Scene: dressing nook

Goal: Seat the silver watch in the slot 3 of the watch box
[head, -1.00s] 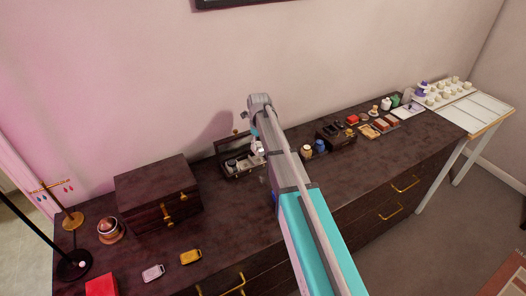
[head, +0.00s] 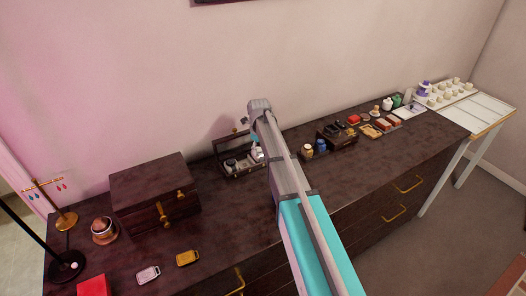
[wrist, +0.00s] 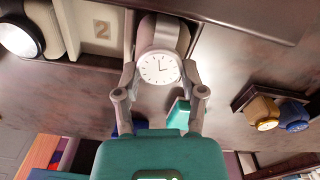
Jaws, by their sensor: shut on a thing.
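The watch box (head: 246,172) stands open on the dresser with its lid raised at the back. In the wrist view, the silver watch (wrist: 159,67) has a round white dial and a grey band. My gripper (wrist: 160,72) is shut on it, with a finger at each side. The watch is at the box, beside a compartment divider; whether it rests fully on the slot floor cannot be told. A plate marked 2 (wrist: 102,30) lies left of it, and another watch (wrist: 18,38) sits further left. In the head view my arm hides most of the gripper.
A dark closed chest (head: 155,195) stands left of the box. The dresser top in front of the box is mostly clear.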

